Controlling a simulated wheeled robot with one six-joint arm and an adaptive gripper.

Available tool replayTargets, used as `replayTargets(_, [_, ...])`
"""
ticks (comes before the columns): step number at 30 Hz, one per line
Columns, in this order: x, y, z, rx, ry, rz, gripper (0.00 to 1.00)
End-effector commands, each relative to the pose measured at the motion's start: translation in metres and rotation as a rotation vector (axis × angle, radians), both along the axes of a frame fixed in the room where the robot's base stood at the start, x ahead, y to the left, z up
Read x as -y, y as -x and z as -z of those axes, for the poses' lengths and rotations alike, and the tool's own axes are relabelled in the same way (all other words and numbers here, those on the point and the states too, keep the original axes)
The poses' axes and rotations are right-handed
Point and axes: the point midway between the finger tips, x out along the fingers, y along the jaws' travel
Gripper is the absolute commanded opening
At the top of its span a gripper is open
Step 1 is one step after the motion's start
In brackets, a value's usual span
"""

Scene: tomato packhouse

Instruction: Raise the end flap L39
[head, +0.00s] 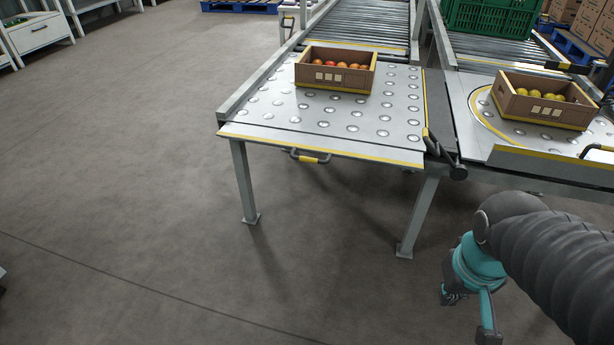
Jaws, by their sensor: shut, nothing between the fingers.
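A metal ball-transfer table (262,118) stands left of centre. Along its near end runs a narrow pale flap with a yellow-striped edge (320,146). A dark handle with a yellow grip (309,159) sits just below that edge. No label L39 can be read. A similar table on the right has a yellow-edged end plate (540,160) with its own handle (600,150). My gripper (466,298) is at the lower right, shut and empty. It is low, in front of the tables and well apart from both handles; my arm partly hides it.
A box of red tomatoes (336,79) sits on the left table and a box of yellow ones (533,108) on the right. Roller conveyors (350,38) lead away behind. A leg (420,215) stands near my gripper. Floor at left is clear.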

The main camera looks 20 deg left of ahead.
Motion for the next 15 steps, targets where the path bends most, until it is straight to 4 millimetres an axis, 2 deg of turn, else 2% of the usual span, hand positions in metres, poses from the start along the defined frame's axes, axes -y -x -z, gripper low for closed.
replayTargets(1, [-0.007, -0.003, 0.017, -0.038, 0.039, -0.051, 0.0])
replayTargets(3, [-0.012, -0.006, 0.035, -0.082, 0.104, -0.123, 0.0])
replayTargets(15, [-0.031, -0.036, 0.12, -0.279, 0.581, -0.593, 0.0])
